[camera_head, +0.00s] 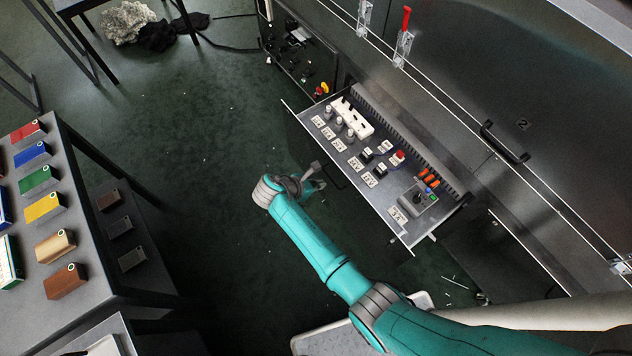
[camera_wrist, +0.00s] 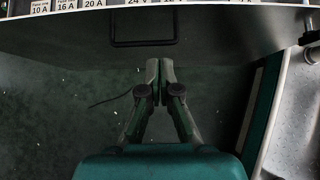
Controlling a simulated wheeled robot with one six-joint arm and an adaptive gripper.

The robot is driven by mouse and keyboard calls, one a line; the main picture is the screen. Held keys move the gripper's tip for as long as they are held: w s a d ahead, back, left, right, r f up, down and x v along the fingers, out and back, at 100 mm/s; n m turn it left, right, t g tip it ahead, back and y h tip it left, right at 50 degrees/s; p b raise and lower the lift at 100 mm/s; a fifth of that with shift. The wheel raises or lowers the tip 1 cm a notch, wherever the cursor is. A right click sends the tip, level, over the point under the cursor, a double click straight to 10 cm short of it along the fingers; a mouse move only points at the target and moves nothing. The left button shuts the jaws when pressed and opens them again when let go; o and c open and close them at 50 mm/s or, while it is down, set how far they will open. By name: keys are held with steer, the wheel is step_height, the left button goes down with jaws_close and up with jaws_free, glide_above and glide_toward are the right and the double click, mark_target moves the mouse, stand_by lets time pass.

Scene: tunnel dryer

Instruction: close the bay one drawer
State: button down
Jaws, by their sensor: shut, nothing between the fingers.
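The bay one drawer (camera_head: 393,187) is pulled out of the dark cabinet, with labelled fuses, switches and a small grey joystick box in it. In the wrist view its grey front panel (camera_wrist: 230,30) spans the top, with a dark bar handle (camera_wrist: 145,43) in the middle. My gripper (camera_head: 318,178) is shut and empty in front of the drawer. In the wrist view my fingertips (camera_wrist: 160,65) point at the panel just below the handle. I cannot tell whether they touch it.
A black rack with coloured blocks (camera_head: 45,207) stands at the left. Cabinet doors with a black handle (camera_head: 505,143) and a red-handled latch (camera_head: 404,40) are at the right. Dark green floor (camera_head: 190,150) is clear between rack and drawer. Crumpled material (camera_head: 127,22) lies at the back left.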

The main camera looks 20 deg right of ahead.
mark_target(344, 176)
steer(key=x, duration=0.2)
steer(key=d+r+x, duration=0.1)
steer(key=x, duration=0.5)
steer(key=shift+w+d+r, duration=0.15)
steer(key=shift+w+d, duration=0.2)
steer(key=shift+d, duration=0.4)
steer(key=shift+d, duration=0.1)
steer(key=w+d, duration=0.4)
steer(key=d, duration=0.9)
steer(key=w+d, duration=0.4)
steer(key=d, duration=0.9)
steer(key=shift+w, duration=0.25)
steer(key=shift+a, duration=0.1)
